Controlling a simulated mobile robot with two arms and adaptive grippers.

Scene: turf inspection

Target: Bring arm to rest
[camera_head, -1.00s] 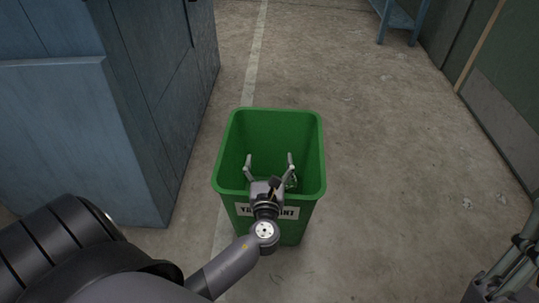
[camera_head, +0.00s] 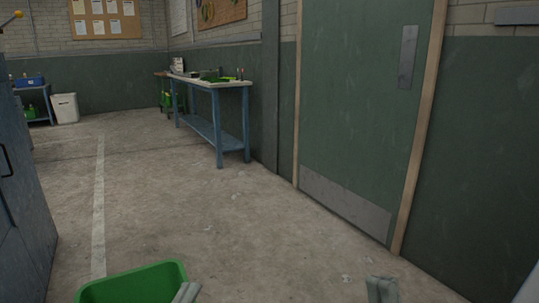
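My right gripper (camera_head: 381,290) shows only as a small grey tip at the bottom edge, right of centre, over the floor. Another small grey tip, apparently my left gripper (camera_head: 187,292), shows at the bottom edge in front of the right side of the green bin (camera_head: 130,282). I cannot see whether either is open or shut, or whether anything is held. Only the bin's upper far part shows.
A blue cabinet (camera_head: 25,190) stands at the left edge. A blue workbench (camera_head: 215,88) with items on it stands along the right wall. A green door (camera_head: 360,110) is at the right. A white bin (camera_head: 65,108) stands far back. The middle floor is clear.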

